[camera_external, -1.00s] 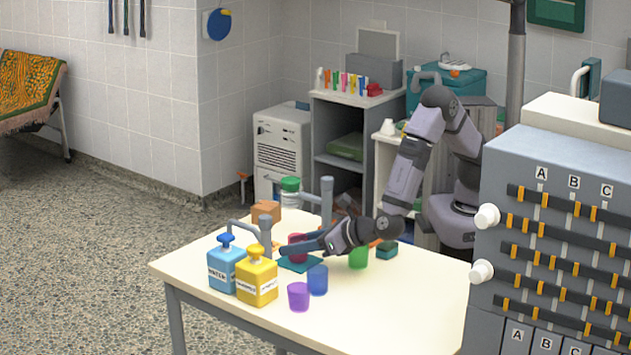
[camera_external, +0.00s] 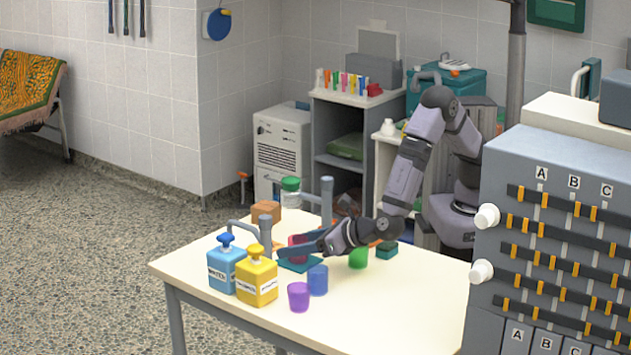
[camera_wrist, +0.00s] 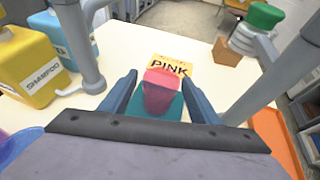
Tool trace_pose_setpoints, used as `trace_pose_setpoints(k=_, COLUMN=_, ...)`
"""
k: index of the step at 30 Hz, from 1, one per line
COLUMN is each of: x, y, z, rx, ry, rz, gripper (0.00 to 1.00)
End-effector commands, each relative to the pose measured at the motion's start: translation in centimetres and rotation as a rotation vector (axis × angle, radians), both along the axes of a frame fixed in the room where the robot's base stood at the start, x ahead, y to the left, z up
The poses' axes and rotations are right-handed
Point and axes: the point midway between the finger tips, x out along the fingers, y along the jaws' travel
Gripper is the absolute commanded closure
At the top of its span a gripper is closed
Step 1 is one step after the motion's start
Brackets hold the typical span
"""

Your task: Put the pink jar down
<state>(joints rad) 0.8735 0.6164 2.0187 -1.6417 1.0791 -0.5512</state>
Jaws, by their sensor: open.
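The pink jar (camera_wrist: 160,94) stands on a teal mat (camera_wrist: 173,110) in the wrist view, in front of a yellow-orange card that reads PINK (camera_wrist: 172,67). My gripper (camera_wrist: 157,88) is open, with one finger on each side of the jar and a gap visible beside it. In the external view the pink jar (camera_external: 297,246) is partly hidden behind my gripper (camera_external: 286,250), and the teal mat (camera_external: 299,265) shows below it.
A blue bottle (camera_external: 226,268) and a yellow shampoo bottle (camera_external: 257,280) stand at left. Blue (camera_external: 318,280), purple (camera_external: 299,297) and green (camera_external: 358,258) cups stand nearby. Grey pipe-like posts (camera_external: 265,238) flank the mat. The table's front right is clear.

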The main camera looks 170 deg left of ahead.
Motion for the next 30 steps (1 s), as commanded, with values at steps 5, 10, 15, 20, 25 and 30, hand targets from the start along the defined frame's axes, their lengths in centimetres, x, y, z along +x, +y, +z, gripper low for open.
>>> trace_pose_setpoints(k=5, x=1.3, y=1.7, z=0.8, rx=-0.001, ry=-0.002, rz=0.006, gripper=0.44)
trace_pose_setpoints(k=10, x=2.8, y=4.1, z=2.0, rx=-0.002, ry=-0.001, rz=0.006, gripper=0.44)
trace_pose_setpoints(k=15, x=4.3, y=6.5, z=3.2, rx=-0.002, ry=-0.001, rz=0.006, gripper=0.44)
trace_pose_setpoints(k=20, x=5.3, y=8.2, z=4.0, rx=-0.001, ry=-0.001, rz=0.004, gripper=0.44)
trace_pose_setpoints(k=25, x=5.8, y=9.2, z=4.5, rx=0.000, ry=0.000, rz=0.001, gripper=0.44)
trace_pose_setpoints(k=30, x=5.9, y=9.4, z=4.6, rx=0.000, ry=0.001, rz=0.000, gripper=0.44)
